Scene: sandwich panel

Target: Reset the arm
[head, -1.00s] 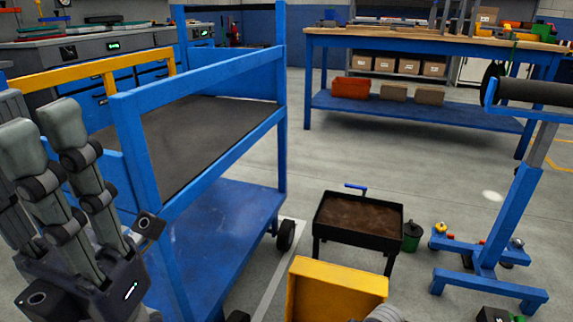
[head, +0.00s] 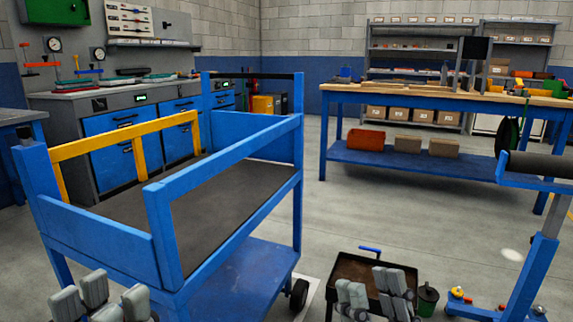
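My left gripper (head: 104,297) shows at the bottom left of the head view, in front of the blue cart. Its grey fingers point up and stand apart, with nothing between them. My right gripper (head: 371,291) is at the bottom, right of centre, in front of the dark tray stand (head: 345,270). Its grey fingers point up with a gap between them, and no held thing shows. The arms behind both grippers are below the picture's edge.
A blue cart (head: 223,207) with a dark deck and yellow rail stands close at left. A blue workbench (head: 420,172) is at the back. A blue roller stand (head: 527,270) and dark green can (head: 427,298) stand at right. Open floor (head: 400,212) lies between.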

